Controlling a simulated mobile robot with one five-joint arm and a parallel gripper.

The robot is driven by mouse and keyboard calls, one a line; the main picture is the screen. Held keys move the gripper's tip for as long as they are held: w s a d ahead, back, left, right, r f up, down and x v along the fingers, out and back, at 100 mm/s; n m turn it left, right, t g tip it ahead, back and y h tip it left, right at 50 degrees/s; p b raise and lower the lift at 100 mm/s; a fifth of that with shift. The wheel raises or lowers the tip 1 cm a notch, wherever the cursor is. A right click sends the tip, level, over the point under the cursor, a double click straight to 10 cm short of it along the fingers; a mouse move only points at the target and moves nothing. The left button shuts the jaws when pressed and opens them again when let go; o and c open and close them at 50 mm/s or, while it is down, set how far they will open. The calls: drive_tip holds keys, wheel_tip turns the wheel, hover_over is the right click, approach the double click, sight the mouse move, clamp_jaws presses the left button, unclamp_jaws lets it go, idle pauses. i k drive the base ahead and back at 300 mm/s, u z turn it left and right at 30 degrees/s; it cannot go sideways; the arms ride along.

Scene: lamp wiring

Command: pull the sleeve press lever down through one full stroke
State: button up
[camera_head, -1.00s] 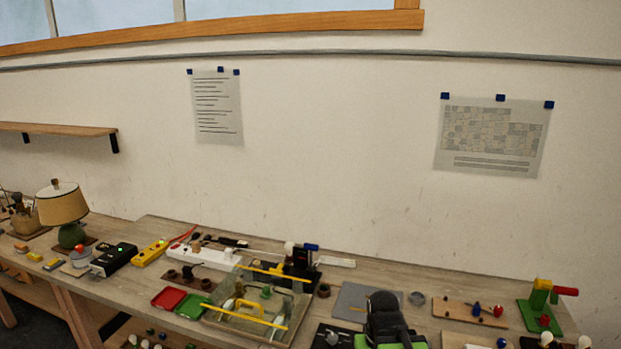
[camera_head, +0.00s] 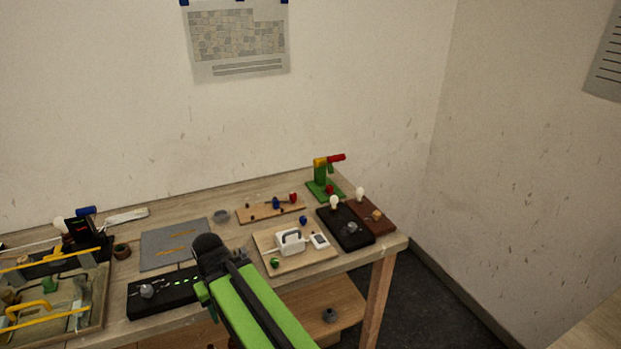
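The press (camera_head: 320,174) stands at the back right end of the workbench, with a green base and post and a yellow head. I take it for the sleeve press. Its lever (camera_head: 336,158) has a red grip and points right, tilted slightly up. A small red knob (camera_head: 330,189) sits low by the post. My green arm reaches up from the bottom, and its black end, my gripper (camera_head: 208,246), is over the front middle of the bench. It is well left of the press and apart from it. Its fingers cannot be made out.
Between my gripper and the press lie a wooden board with a white case (camera_head: 290,241) and a narrow board with coloured knobs (camera_head: 270,208). Bulb holders on a black base (camera_head: 345,228) stand in front of the press. A grey mat (camera_head: 180,242) lies left. The wall is behind.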

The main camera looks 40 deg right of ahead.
sight(328, 161)
drive_tip(key=z, duration=0.4)
drive_tip(key=k, duration=1.1)
drive_tip(key=z, duration=0.55)
drive_tip(key=i, duration=1)
drive_tip(key=z, duration=0.05)
